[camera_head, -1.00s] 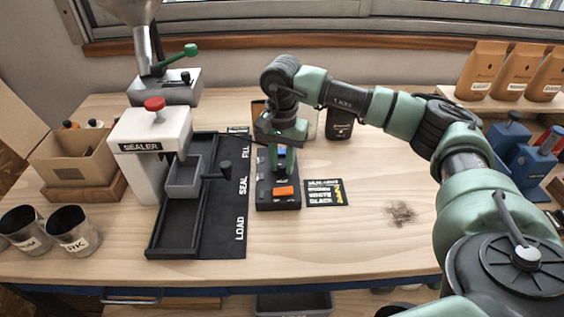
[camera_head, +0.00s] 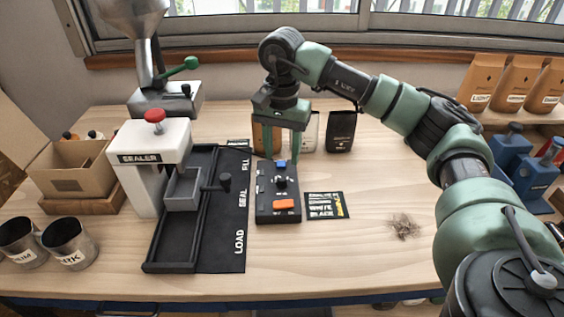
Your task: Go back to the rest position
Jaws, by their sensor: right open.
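My right gripper (camera_head: 282,150) hangs above the back part of the black control box (camera_head: 263,206), fingers pointing down, open and empty. The box has a blue button (camera_head: 281,164), a dark knob (camera_head: 280,182) and an orange switch (camera_head: 284,204). The gripper appears clear of the controls, though the exact gap is hard to judge. My right arm reaches in from the right, over the table. My left gripper is not in view.
The white sealer (camera_head: 150,165) and black track (camera_head: 165,252) stand left of the box. A label card (camera_head: 326,205) lies right of it. Pouches (camera_head: 341,131) stand behind. Metal cups (camera_head: 70,243) are at left, blue tampers (camera_head: 532,172) at right. The front table is mostly clear.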

